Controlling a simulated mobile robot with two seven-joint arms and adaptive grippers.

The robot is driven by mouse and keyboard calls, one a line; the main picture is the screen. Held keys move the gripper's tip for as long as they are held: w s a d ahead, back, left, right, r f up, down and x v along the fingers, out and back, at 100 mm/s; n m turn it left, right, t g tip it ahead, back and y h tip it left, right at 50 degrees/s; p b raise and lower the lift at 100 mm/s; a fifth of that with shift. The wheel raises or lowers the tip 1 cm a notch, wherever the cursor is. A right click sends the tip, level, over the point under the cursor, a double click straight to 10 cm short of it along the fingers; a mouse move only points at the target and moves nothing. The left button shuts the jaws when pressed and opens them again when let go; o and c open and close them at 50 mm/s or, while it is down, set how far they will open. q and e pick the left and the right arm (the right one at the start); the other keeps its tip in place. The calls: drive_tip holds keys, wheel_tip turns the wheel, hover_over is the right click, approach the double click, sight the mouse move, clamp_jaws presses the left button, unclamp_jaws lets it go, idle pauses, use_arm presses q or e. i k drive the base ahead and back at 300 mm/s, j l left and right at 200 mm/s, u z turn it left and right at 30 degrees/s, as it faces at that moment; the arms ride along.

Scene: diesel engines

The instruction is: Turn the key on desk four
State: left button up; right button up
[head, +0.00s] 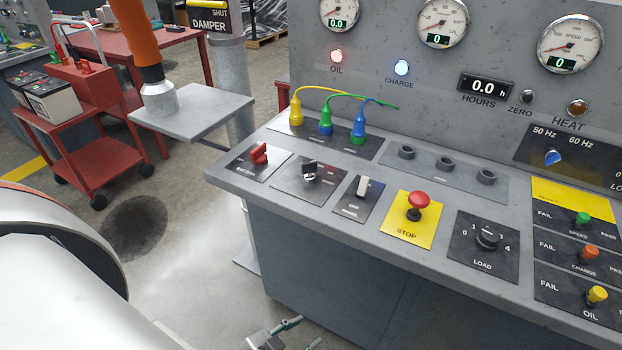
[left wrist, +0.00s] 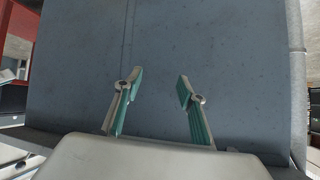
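The grey control desk (head: 225,177) fills the right half of the head view; no desk number shows. A key switch (head: 310,170) with a dark head and silver stem stands on a black plate on its sloped top, between a red switch knob (head: 259,153) and a white-handled switch (head: 362,187). My left gripper (head: 300,332) is at the bottom edge of the head view, partly cut off, low in front of the desk and well below the key. In the left wrist view, the left gripper (left wrist: 160,80) is open and empty, facing a plain blue-grey surface. My right gripper is not in view.
A red stop button (head: 419,201), a load dial (head: 488,237) and coloured plugs with cables (head: 327,120) are also on the desk top. A grey stand (head: 195,112) and a red cart (head: 75,125) stand to the left.

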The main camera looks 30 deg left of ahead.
sight(308, 168)
drive_tip(key=j, duration=1.7)
drive_tip(key=k, duration=0.05)
